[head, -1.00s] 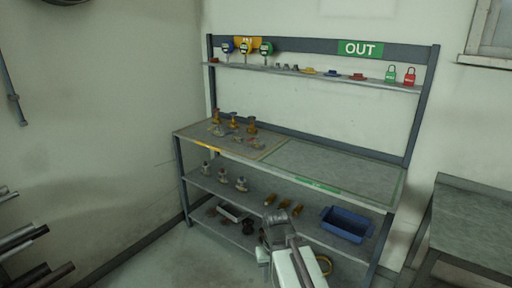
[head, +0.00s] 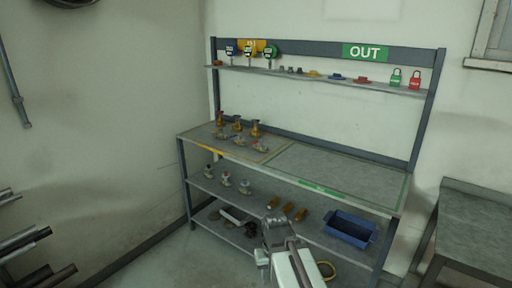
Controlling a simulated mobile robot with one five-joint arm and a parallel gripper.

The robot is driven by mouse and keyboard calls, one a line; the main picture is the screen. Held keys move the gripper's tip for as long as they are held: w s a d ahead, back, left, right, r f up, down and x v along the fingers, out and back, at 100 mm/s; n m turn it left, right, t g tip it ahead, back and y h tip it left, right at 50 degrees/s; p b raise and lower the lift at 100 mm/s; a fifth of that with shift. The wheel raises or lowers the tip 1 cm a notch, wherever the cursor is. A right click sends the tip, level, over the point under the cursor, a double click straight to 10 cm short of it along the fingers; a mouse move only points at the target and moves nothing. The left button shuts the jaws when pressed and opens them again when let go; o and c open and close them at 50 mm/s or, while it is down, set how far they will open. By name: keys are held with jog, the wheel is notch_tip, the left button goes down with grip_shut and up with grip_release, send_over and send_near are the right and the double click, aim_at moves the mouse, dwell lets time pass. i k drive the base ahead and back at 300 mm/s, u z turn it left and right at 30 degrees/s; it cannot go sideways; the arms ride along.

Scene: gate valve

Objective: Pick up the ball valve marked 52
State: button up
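Several small valves stand and lie on the left part of the bench top (head: 340,165). Brass upright valves (head: 238,124) form the back row, and smaller grey valves with coloured handles (head: 240,140) lie in front of them. More valves (head: 226,180) stand on the shelf below. No marking 52 is legible at this size, so I cannot tell which one is the ball valve named. My gripper (head: 272,228) is at the bottom centre, in front of the lower shelves and apart from the valves. Its fingers are not clear enough to tell open from shut.
The green-outlined right half of the bench top, below the OUT sign (head: 365,52), is clear. An upper rail shelf holds gauges (head: 249,54) and padlocks (head: 414,80). A blue bin (head: 350,228) and brass pieces (head: 287,209) are on the middle shelf. Another table (head: 462,222) stands at right.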

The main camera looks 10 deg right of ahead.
aim_at(260, 146)
jog(key=u, duration=0.35)
jog(key=i, duration=1.8)
jog(key=u, duration=0.45)
jog(key=i, duration=1.35)
